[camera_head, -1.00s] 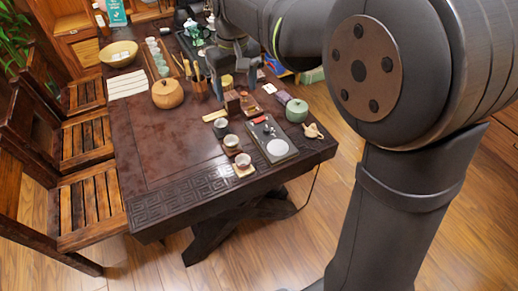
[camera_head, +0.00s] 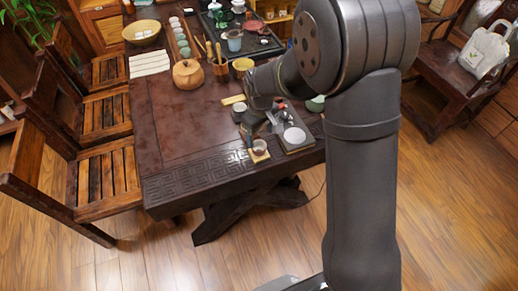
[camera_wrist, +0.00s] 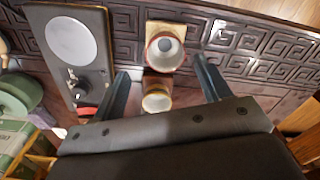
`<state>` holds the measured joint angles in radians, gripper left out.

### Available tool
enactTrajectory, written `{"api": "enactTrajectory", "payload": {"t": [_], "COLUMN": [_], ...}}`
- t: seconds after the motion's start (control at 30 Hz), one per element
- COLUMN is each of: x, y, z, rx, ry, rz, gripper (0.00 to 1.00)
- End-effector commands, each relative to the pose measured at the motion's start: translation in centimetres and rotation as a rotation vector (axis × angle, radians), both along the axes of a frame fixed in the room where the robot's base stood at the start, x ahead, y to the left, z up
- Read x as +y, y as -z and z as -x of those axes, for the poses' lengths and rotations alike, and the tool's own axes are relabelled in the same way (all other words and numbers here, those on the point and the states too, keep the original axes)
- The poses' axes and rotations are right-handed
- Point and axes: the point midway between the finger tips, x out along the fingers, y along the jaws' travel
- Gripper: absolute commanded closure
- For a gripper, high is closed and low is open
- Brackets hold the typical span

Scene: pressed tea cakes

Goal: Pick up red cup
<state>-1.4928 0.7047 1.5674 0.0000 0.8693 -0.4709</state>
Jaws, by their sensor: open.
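A small reddish-brown cup with a pale inside stands upright on a light square coaster (camera_wrist: 178,28) near the table edge. I see this red cup (camera_wrist: 165,50) at the top centre of the wrist view, and the cup (camera_head: 260,147) also shows in the head view. A second cup (camera_wrist: 157,98) with a tan rim stands closer to my gripper. My gripper (camera_wrist: 163,73) is open and empty, with one finger left and one right of the two cups.
A dark tray with a white disc (camera_wrist: 72,42) lies left of the cups in the wrist view. The left part of the table (camera_head: 165,120) is clear.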

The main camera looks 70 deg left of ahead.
Motion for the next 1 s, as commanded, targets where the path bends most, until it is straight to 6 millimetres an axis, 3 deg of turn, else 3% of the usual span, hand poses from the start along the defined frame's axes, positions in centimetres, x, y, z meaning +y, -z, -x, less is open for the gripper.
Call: {"api": "enactTrajectory", "payload": {"t": [0.17, 0.47, 0.77, 1.0], "x": [-0.1, -0.5, -0.4, -0.4], "y": [1.1, 5.2, 5.6, 5.6], "z": [0.1, 0.7, 0.7, 0.7], "rx": [0.0, 0.0, 0.0, 0.0], "ry": [0.0, 0.001, 0.001, 0.001], "rz": [0.002, 0.003, 0.0, 0.0], "gripper": [0.3, 0.3, 0.3, 0.77]}}
